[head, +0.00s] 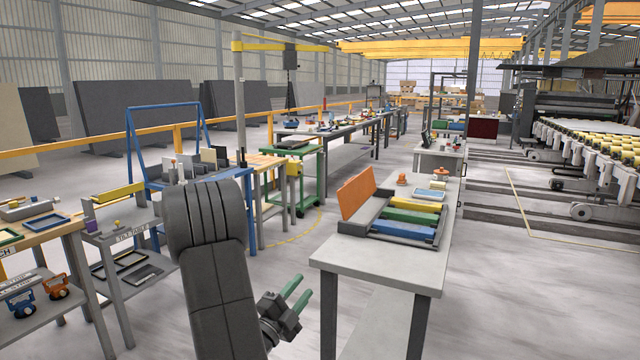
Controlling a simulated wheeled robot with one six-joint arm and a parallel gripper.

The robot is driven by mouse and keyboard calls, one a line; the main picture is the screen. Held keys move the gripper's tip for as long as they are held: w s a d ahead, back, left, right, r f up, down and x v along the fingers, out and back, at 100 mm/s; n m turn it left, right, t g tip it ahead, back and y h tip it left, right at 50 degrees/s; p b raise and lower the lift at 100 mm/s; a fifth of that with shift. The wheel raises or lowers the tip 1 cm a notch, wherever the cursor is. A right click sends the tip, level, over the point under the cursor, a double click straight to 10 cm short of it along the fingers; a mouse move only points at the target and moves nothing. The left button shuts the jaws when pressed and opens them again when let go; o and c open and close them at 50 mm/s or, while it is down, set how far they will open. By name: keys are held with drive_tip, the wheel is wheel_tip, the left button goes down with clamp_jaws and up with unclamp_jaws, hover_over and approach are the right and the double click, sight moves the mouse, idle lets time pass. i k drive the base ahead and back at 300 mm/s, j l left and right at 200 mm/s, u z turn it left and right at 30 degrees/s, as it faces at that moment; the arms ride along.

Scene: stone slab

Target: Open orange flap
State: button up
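The orange flap (357,193) stands raised, tilted steeply up at the left end of a grey flap unit (375,229) on the grey table. In the same unit, the yellow flap (415,203), green flap (410,216) and blue flap (403,229) lie flat. My gripper (304,285) has two green fingers, spread apart with nothing seen between them. It is in front of the table's left edge, below and to the left of the unit, apart from the orange flap.
The table (385,266) also bears an orange knob-like item (401,179) and a small tray (429,194) behind the flaps. Workbenches with frames and parts stand to the left. A green cart (294,178) is behind.

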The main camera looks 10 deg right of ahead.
sight(356, 191)
drive_tip(key=i+j+u, duration=0.1)
drive_tip(key=i+u, duration=0.35)
drive_tip(key=i+l+u, duration=0.15)
drive_tip(key=i+u, duration=0.3)
drive_tip(key=i, duration=0.25)
drive_tip(key=i+j+z, duration=0.1)
drive_tip(key=i, duration=0.6)
drive_tip(key=i+l+z, duration=0.1)
drive_tip(key=z, duration=0.35)
drive_tip(key=i+z, duration=0.3)
drive_tip(key=z, duration=0.2)
drive_tip(key=i+j+z, duration=0.1)
drive_tip(key=z, duration=0.35)
drive_tip(key=i+z, duration=0.5)
